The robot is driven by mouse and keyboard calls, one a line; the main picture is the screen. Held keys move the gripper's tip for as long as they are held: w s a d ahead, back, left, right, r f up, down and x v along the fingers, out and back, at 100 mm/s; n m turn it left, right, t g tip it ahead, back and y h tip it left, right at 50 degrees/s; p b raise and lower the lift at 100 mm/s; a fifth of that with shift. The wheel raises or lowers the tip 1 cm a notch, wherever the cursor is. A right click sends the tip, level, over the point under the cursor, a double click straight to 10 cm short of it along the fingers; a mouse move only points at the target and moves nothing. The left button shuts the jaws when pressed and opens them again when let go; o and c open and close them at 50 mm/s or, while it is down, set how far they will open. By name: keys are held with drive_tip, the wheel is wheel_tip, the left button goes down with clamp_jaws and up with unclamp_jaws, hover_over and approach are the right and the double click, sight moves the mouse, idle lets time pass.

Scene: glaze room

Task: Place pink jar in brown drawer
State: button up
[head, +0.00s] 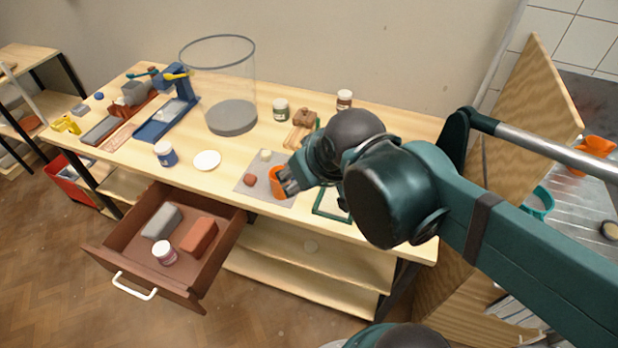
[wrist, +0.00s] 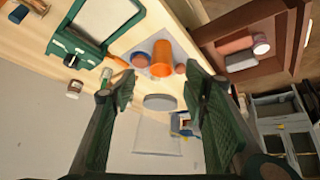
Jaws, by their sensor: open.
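The pink jar (head: 164,252) has a white lid and a pinkish label. It stands inside the open brown drawer (head: 193,292), near the drawer's front, beside a red-brown block. The jar also shows in the wrist view (wrist: 261,44), at the edge of the drawer group in the upper right. My gripper (head: 287,184) is open and empty above the table, to the right of and higher than the drawer, well apart from the jar. In the wrist view its two fingers (wrist: 158,90) are spread, with an orange cup (wrist: 162,58) beyond them.
A grey block (head: 162,221) and the red-brown block (head: 199,235) lie in the drawer. The orange cup stands on a grey mat (head: 250,190). A white dish (head: 207,160), a blue jar (head: 165,153) and a tall clear cylinder (head: 219,85) stand on the table.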

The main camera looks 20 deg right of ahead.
drive_tip(key=shift+s+d+f+m, duration=0.1)
drive_tip(key=shift+s+d+m, duration=0.4)
drive_tip(key=shift+s+m, duration=0.1)
idle(1.1)
